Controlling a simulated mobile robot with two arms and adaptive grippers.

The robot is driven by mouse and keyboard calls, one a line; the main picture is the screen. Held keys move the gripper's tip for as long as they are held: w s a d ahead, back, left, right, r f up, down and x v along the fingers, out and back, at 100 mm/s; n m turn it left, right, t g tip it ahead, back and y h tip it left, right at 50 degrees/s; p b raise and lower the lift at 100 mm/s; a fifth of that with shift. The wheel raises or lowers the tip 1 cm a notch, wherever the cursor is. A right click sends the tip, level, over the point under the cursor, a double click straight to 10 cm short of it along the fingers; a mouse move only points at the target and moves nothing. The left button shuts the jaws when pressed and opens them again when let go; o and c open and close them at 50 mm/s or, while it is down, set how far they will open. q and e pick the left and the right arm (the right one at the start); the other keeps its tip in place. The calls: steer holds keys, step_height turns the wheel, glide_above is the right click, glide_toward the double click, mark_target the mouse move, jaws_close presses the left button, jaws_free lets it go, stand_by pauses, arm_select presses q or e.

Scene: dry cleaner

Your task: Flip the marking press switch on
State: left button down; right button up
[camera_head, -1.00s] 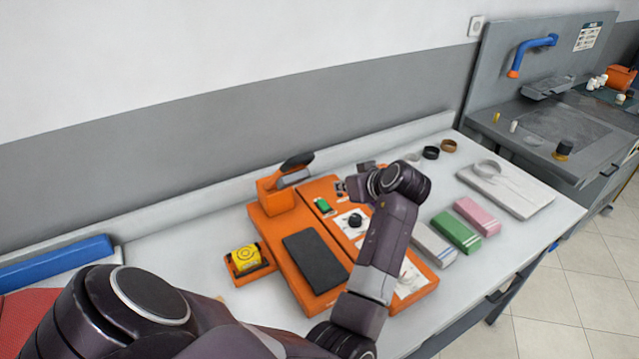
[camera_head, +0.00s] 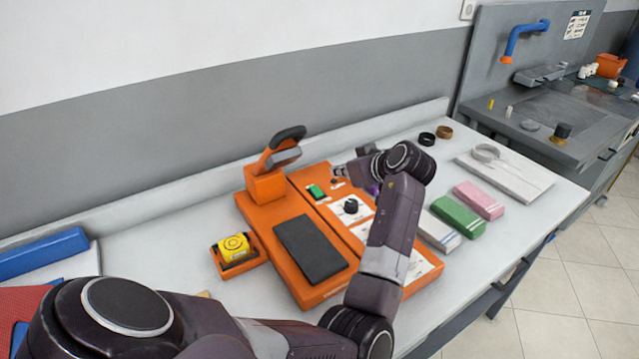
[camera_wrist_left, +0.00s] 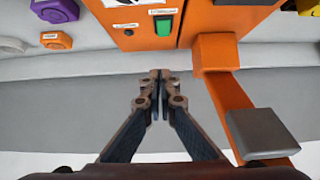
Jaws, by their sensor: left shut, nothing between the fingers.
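The orange marking press (camera_head: 262,222) lies on the white counter, with a dark pad on top and a raised lever at its back left. A green rocker switch (camera_head: 316,191) sits on its panel; it also shows in the left wrist view (camera_wrist_left: 163,26), on the orange face at the top. I cannot tell its position for sure. My left gripper (camera_head: 337,174) is behind and slightly right of the switch in the head view. In the left wrist view its fingertips (camera_wrist_left: 160,75) are together, empty, and apart from the switch. My right gripper is not in view.
The lever (camera_wrist_left: 232,100) stands right of my fingers in the left wrist view; a purple knob (camera_wrist_left: 57,40) is at upper left. Green (camera_head: 458,215) and pink (camera_head: 478,200) blocks lie right.

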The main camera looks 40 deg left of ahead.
arm_select(q)
steer(key=shift+a, duration=0.15)
steer(key=p, duration=0.3)
glide_above(319, 190)
steer(key=f, duration=0.5)
steer(key=shift+d+f, duration=0.2)
steer(key=shift+f, duration=0.15)
step_height(319, 190, down, 2)
steer(key=shift+f+p, duration=0.2)
steer(key=shift+p, duration=0.3)
steer(key=shift+a+f, duration=0.15)
steer(key=shift+f, duration=0.6)
steer(key=shift+a, duration=0.1)
